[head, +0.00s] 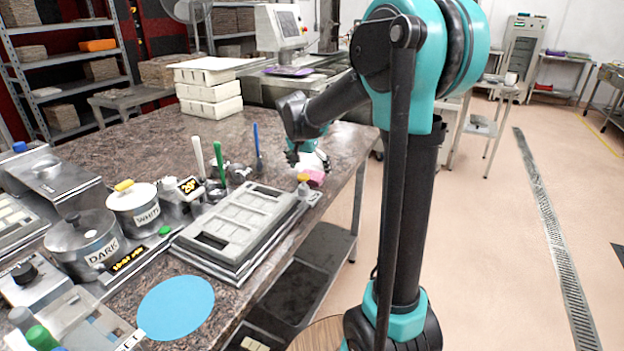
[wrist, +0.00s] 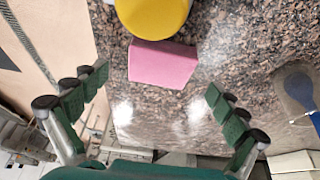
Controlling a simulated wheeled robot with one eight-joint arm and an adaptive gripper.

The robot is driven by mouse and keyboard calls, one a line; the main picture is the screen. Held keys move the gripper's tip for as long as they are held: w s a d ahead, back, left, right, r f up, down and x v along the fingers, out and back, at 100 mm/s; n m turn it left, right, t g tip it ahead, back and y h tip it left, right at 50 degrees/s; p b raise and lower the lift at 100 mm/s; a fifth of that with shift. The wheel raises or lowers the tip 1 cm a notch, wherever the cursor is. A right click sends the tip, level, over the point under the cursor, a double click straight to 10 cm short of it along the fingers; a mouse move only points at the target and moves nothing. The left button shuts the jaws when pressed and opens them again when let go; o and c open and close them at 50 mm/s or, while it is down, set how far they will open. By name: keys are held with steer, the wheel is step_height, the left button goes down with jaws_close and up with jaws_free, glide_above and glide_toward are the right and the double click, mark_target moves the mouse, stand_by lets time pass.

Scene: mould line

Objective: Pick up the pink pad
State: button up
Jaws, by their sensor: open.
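The pink pad (wrist: 163,64) is a small flat block on the brown speckled counter, seen in the upper middle of the wrist view. It touches or sits right beside a round yellow thing (wrist: 154,14). In the head view the pink pad (head: 315,178) shows near the counter's right edge, by the yellow top. My gripper (wrist: 157,85) is open, its green fingers spread wide on either side below the pad. Nothing is between the fingers.
A blue-handled tool (wrist: 299,88) lies to the right in the wrist view. In the head view a grey mould tray (head: 205,240), pots labelled DARK (head: 85,240) and WHITE (head: 135,208), and a blue disc (head: 176,307) stand nearer. The counter (head: 150,140) behind is mostly clear.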

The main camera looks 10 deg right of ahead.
mark_target(311, 175)
steer(key=shift+x, duration=1.45)
steer(key=shift+c, duration=0.3)
steer(key=c, duration=1.2)
steer(key=shift+r, duration=0.1)
step_height(311, 175, up, 20)
